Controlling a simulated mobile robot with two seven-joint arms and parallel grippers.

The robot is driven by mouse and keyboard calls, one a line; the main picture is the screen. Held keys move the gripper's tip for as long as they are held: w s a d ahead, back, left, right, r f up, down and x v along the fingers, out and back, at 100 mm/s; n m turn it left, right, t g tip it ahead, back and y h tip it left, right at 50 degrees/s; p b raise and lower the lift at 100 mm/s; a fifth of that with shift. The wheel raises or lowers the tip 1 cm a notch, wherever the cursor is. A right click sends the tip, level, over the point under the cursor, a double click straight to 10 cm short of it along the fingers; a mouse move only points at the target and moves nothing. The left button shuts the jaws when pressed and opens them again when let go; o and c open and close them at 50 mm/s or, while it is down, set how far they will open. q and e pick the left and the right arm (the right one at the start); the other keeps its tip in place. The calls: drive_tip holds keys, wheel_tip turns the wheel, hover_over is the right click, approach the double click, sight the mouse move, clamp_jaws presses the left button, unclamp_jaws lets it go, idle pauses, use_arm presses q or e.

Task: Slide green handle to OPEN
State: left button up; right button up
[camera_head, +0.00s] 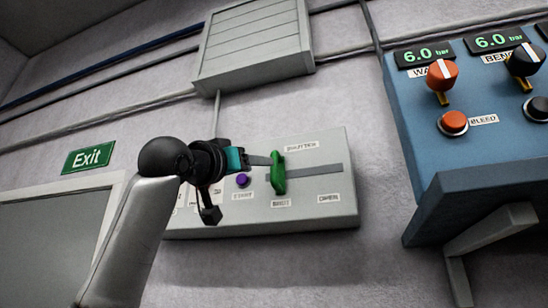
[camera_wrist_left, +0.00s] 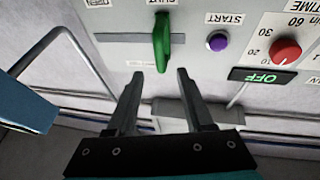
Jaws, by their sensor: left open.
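The green handle (camera_head: 278,175) stands upright on a dark horizontal slot in a grey wall panel (camera_head: 345,215). It sits over the label below it, which seems to read SHUT; the OPEN label (camera_head: 328,198) is to its right. My left gripper (camera_head: 258,160) is close to the handle from the left in the head view. In the left wrist view, which is upside down, the handle (camera_wrist_left: 162,42) lies just beyond the two open fingers (camera_wrist_left: 160,76), in line with the gap between them. I see no contact. My right gripper is not in view.
A purple START button (camera_head: 243,180) sits left of the handle; in the wrist view a red knob (camera_wrist_left: 286,50) is beside it. A blue console (camera_head: 440,130) with knobs stands to the right. The slot right of the handle is clear.

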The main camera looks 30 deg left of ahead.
sight(274, 176)
use_arm(q)
drive_tip(key=p+x, duration=0.4)
drive_tip(key=x, duration=0.5)
drive_tip(key=shift+w, duration=0.1)
drive_tip(key=shift+c, duration=0.3)
clamp_jaws()
drive_tip(key=shift+r, duration=0.1)
idle(0.8)
